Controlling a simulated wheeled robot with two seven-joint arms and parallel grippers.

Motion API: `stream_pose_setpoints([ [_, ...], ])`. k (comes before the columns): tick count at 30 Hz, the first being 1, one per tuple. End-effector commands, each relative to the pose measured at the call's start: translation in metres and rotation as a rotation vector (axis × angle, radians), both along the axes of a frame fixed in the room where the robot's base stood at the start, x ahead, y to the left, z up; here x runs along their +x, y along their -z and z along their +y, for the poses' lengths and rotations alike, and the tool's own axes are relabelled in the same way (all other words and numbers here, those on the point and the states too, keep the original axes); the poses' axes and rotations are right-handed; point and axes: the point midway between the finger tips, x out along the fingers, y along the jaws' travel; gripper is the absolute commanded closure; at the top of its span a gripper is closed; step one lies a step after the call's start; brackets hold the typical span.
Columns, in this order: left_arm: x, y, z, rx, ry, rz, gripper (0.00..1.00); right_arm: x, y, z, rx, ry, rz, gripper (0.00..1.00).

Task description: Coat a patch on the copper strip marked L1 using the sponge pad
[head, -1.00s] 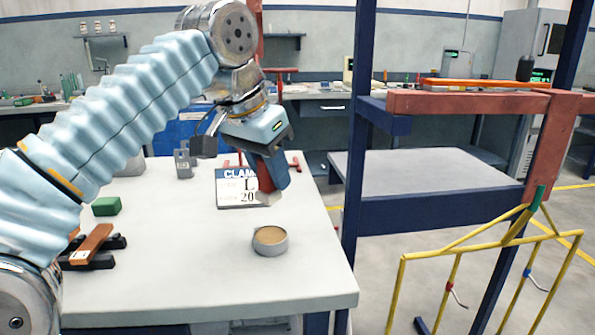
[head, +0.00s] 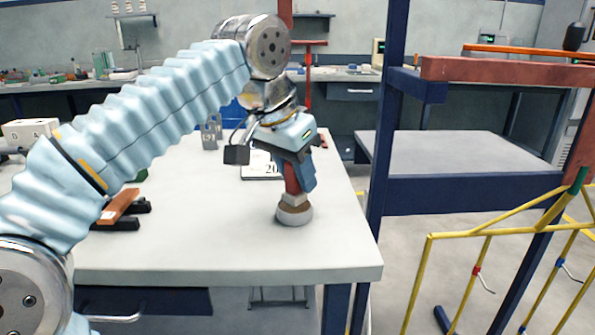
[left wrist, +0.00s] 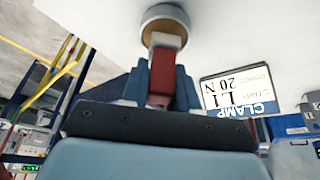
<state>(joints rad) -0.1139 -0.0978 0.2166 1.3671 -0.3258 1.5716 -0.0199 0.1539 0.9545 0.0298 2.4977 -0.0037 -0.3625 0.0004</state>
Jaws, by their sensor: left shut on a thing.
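My left gripper (head: 299,176) is shut on the red handle (head: 292,180) of the sponge pad (head: 294,201), held upright. The pale pad is down at the round grey dish (head: 294,215), covering much of its top; I cannot tell how firmly it presses inside. In the left wrist view the handle (left wrist: 162,75) is between the blue fingers, and the pad meets the dish (left wrist: 166,14). A copper strip (head: 119,206) lies on a black holder at the table's left, partly behind my arm; its marking is not readable. My right gripper is not in view.
A card (left wrist: 238,92) reading CLAMP, L1 and 20 N stands behind the gripper. A grey weight-like block (head: 210,135) is at the back of the pale table (head: 220,245). A blue post (head: 385,130) and yellow rack (head: 480,238) are at the right. The front middle is clear.

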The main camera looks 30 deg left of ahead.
Motion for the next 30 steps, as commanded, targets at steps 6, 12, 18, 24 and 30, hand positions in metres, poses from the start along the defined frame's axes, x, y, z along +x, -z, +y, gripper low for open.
stream_pose_setpoints([
  [6,0.0000,-0.0002,0.0000,0.000,0.000,0.000,1.00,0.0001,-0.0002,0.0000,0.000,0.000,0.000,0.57],
  [12,0.0000,-0.0002,0.0000,0.000,0.000,0.000,1.00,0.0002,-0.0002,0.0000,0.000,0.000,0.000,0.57],
  [18,0.0000,0.0013,0.0000,0.000,0.000,0.000,1.00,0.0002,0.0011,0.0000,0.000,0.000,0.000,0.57],
  [24,0.0000,0.0038,0.0000,0.000,0.000,0.000,1.00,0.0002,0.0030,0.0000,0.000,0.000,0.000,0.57],
  [30,-0.0001,0.0062,0.0000,0.000,0.000,0.000,1.00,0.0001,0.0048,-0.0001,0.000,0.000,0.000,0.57],
])
